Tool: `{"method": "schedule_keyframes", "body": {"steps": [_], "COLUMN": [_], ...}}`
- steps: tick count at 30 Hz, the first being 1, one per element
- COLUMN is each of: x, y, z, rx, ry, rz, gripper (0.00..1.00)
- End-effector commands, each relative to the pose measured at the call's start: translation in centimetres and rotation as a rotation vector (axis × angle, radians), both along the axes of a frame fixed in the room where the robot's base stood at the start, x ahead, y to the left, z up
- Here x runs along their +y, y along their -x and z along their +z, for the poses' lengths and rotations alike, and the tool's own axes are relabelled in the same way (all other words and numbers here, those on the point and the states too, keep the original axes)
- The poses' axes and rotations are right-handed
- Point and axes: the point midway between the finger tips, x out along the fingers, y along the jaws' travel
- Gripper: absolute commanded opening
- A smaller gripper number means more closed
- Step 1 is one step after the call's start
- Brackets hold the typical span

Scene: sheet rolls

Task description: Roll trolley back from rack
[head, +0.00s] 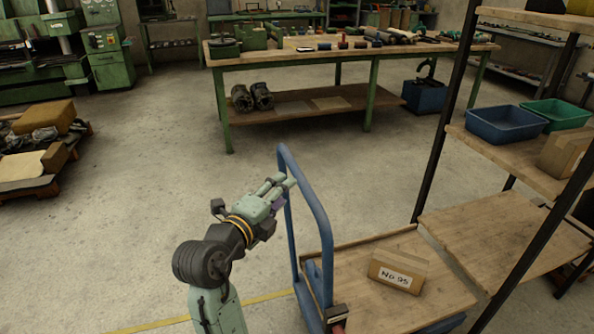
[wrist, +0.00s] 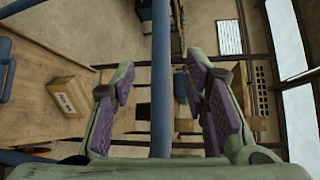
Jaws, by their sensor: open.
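The trolley (head: 350,283) has a wooden deck with a low lip and a blue tubular push handle (head: 312,200) standing at its left end. A cardboard box marked "No 95" (head: 398,270) lies on the deck. The trolley stands close beside the rack (head: 437,150), which has black posts and wooden shelves. My gripper (head: 284,188) is at the handle's upper part. In the wrist view the blue handle bar (wrist: 161,80) runs between my two open purple-padded fingers (wrist: 165,105), with a gap on both sides. The box (wrist: 68,95) also shows there.
A blue bin (head: 506,125) and a green bin (head: 556,113) sit on the rack's middle shelf. A green-legged workbench (head: 340,55) with tools stands behind. A loaded pallet (head: 35,150) is at the left. The concrete floor (head: 150,220) left of the trolley is clear.

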Motion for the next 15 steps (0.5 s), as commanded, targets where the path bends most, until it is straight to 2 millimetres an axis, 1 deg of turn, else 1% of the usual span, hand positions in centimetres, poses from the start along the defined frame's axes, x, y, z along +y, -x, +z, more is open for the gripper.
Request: {"method": "schedule_keyframes", "body": {"steps": [9, 15], "x": [-2.6, -3.8], "y": [-5.2, -7.8], "z": [-0.4, -0.9], "rx": [0.002, 0.001], "ry": [0.003, 0.002], "rz": [0.002, 0.004], "gripper": [0.41, 0.41]}}
